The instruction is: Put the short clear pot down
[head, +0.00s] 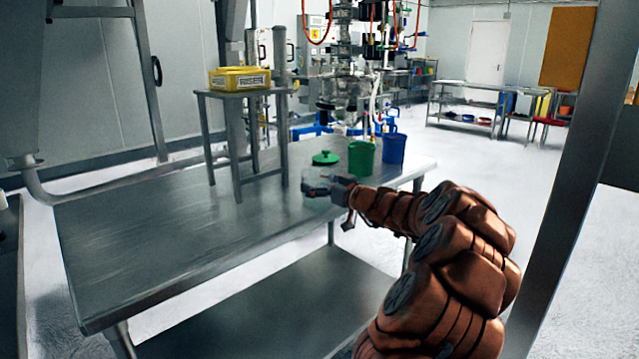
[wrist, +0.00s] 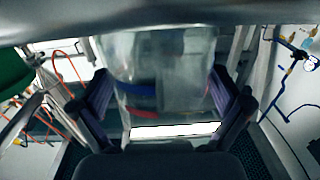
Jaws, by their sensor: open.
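In the wrist view the clear pot (wrist: 160,75) fills the space between the two dark fingers of my gripper (wrist: 163,92). The fingers are open, one on each side of it. Its base and its contact with the table are hard to make out.
A green lid (head: 325,158) lies just behind the pot. A green jug (head: 361,158) and a blue jug (head: 393,148) stand to the right. A small steel stand (head: 240,94) with a yellow box (head: 240,78) is at the left. The table's left part is clear.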

